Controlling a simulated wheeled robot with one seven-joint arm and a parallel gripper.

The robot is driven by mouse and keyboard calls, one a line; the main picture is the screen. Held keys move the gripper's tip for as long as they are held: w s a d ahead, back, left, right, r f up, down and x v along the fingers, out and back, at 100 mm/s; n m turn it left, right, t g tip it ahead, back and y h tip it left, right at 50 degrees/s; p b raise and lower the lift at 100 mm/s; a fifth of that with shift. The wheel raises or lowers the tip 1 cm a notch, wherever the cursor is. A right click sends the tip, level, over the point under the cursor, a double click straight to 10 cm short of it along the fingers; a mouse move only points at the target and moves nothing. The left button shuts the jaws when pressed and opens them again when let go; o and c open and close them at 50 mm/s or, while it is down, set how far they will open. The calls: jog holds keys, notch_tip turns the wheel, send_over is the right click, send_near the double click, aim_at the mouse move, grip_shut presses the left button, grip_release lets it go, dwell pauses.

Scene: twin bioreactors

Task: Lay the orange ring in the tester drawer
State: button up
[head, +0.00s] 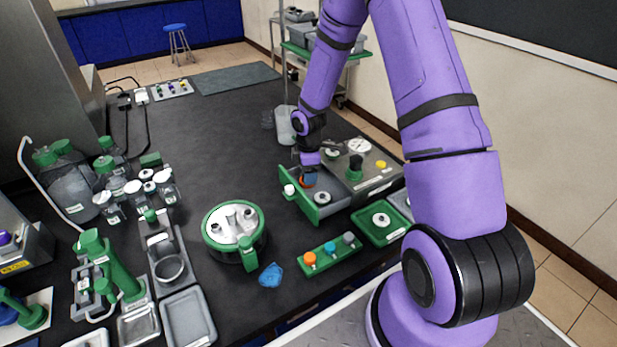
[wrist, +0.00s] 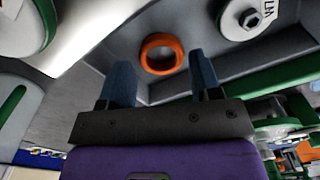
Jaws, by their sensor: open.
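The tester (head: 375,184) is a grey box with a gauge and a yellow button. Its drawer with a green front (head: 297,196) stands open. My gripper (head: 309,181) is open, pointing down over the drawer. In the wrist view the orange ring (wrist: 147,57) lies on the grey drawer floor (wrist: 105,60), near a corner. It sits just beyond and between my open fingertips (wrist: 161,75), with no finger seen closed on it. In the head view only a bit of orange shows by my fingers. A white disc with a hexagonal centre (wrist: 236,20) is also in the drawer.
In front of the tester are a green rack with coloured knobs (head: 329,256) and a green tray with a white disc (head: 367,222). A green-rimmed round vessel (head: 213,239) and a blue crumpled cloth (head: 270,275) stand to the left.

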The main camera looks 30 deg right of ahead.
jog(key=s+a+r+m+t+h, duration=0.1)
jog(key=s+r+m, duration=0.1)
jog(key=r, duration=0.9)
jog(key=s+a+r+m, duration=0.1)
jog(key=s+r, duration=0.1)
jog(key=r, duration=0.9)
jog(key=s+a+r+m+t, duration=0.1)
jog(key=s+a+r+m, duration=0.1)
jog(key=s+r, duration=0.4)
jog(key=s+a+r+m+t, duration=0.1)
jog(key=s+r+m, duration=0.4)
jog(key=s, duration=0.6)
jog(key=s+a+r+m+t+y, duration=0.1)
jog(key=s+a+r+m+t, duration=0.1)
jog(key=s+r, duration=0.5)
jog(key=shift+s+a+r+m, duration=0.15)
jog(key=shift+s+a+m, duration=0.25)
jog(key=shift+s+m, duration=0.45)
jog(key=shift+s, duration=0.15)
jog(key=shift+c, duration=0.5)
